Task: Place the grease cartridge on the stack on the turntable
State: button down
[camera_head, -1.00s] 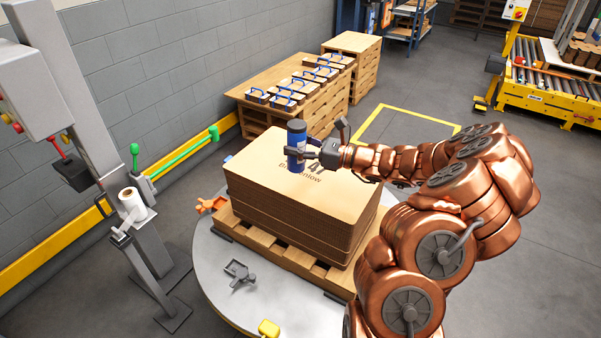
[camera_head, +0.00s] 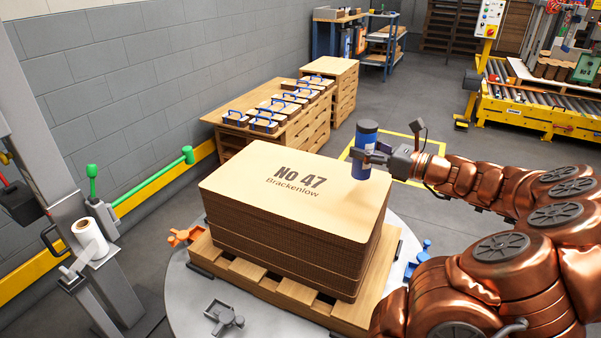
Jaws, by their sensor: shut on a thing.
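The grease cartridge (camera_head: 357,170) is a blue upright cylinder with a dark cap. The stack (camera_head: 245,185) is a block of brown cardboard sheets printed "No 47 Brackenlow", on a wooden pallet (camera_head: 245,272) on the round grey turntable (camera_head: 187,300). The cartridge's lower end shows against the right rear part of the stack top. I cannot tell whether it touches the top or hangs above it. The rest of the stack top is bare.
An orange clamp (camera_head: 184,236), a grey clamp (camera_head: 222,318) and a blue clamp (camera_head: 421,254) sit around the pallet. Blue-handled blocks (camera_head: 263,122) stand on a wooden bench behind. A post with a white roll (camera_head: 90,238) stands left; a roller conveyor (camera_head: 540,98) is back right.

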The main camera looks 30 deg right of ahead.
jog(key=shift+w+a+f+b, duration=0.35)
jog(key=shift+w+a+f, duration=0.4)
jog(key=shift+w, duration=1.7)
jog(key=shift+w+a+f+b, duration=0.3)
jog(key=shift+w+a+f, duration=0.5)
jog(key=shift+w, duration=1.7)
jog(key=shift+w+a+f+b, duration=0.35)
jog(key=shift+w+a+f, duration=0.4)
jog(key=shift+w, duration=1.7)
jog(key=shift+d+f, duration=0.15)
jog(key=shift+f, duration=0.1)
jog(key=shift+c, duration=2.3)
grip_release()
jog(key=shift+s+d+r, duration=0.1)
jog(key=shift+s+d, duration=0.05)
jog(key=shift+s, duration=0.15)
jog(key=p+v, duration=0.1)
jog(key=v, duration=1)
jog(key=shift+s, duration=0.2)
